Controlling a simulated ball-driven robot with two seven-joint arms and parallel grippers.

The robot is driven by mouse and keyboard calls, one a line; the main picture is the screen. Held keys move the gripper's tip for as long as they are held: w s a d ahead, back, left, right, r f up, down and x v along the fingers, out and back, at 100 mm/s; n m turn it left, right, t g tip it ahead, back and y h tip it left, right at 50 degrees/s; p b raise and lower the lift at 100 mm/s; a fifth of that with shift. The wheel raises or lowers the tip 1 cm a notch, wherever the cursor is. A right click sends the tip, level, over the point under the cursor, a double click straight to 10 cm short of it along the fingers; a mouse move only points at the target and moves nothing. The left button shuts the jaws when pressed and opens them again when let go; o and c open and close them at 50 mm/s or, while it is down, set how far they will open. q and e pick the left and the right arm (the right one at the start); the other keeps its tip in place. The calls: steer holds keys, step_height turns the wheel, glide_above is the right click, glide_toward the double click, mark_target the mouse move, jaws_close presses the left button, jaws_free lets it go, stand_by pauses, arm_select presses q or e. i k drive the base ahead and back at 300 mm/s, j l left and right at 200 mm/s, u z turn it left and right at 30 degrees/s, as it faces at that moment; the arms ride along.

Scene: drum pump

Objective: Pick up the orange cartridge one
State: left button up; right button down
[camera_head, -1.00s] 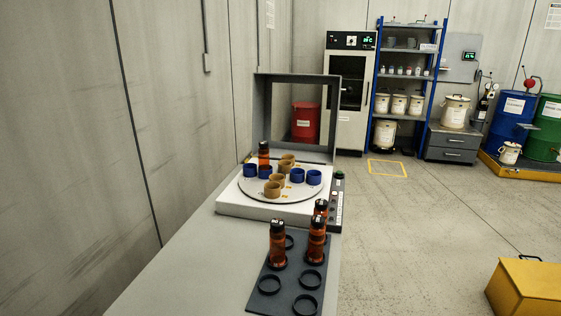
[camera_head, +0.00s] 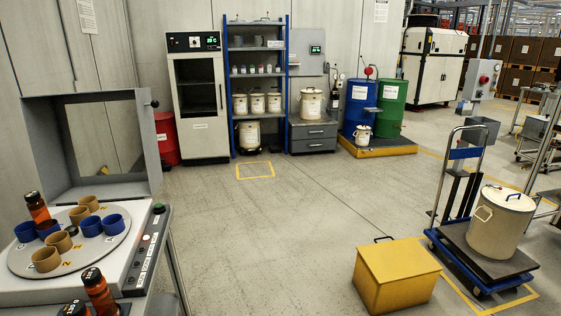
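An orange cartridge (camera_head: 37,208) with a dark cap stands at the back left of the round turntable (camera_head: 90,248). A second orange cartridge (camera_head: 101,294) stands at the bottom left of the picture, its lower part cut off. A third (camera_head: 74,309) shows only its dark cap at the bottom edge. The turntable also carries blue cups (camera_head: 113,225) and tan cups (camera_head: 46,260). Neither of my grippers is in view.
The turntable machine has a grey raised frame (camera_head: 150,140) and a button panel (camera_head: 146,250). A yellow box (camera_head: 395,275) stands on the floor, with a blue trolley (camera_head: 480,270) bearing a white drum (camera_head: 500,222) to its right. The middle floor is clear.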

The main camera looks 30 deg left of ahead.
mark_target(37, 207)
steer(key=i+u, duration=0.2)
steer(key=i, duration=0.25)
steer(key=i+l+u, duration=0.2)
steer(key=i, duration=0.25)
steer(key=i+u, duration=0.2)
steer(key=u, duration=0.2)
steer(key=i+u, duration=0.25)
steer(key=u, duration=0.2)
steer(key=i+u, duration=0.2)
steer(key=u, duration=0.2)
steer(key=i+l+u, duration=0.15)
steer(key=u, duration=0.3)
steer(key=i+l+u, duration=0.5)
steer(key=l+u, duration=0.3)
steer(key=i+l+u, duration=0.2)
steer(key=l+u, duration=0.2)
steer(key=j, duration=0.1)
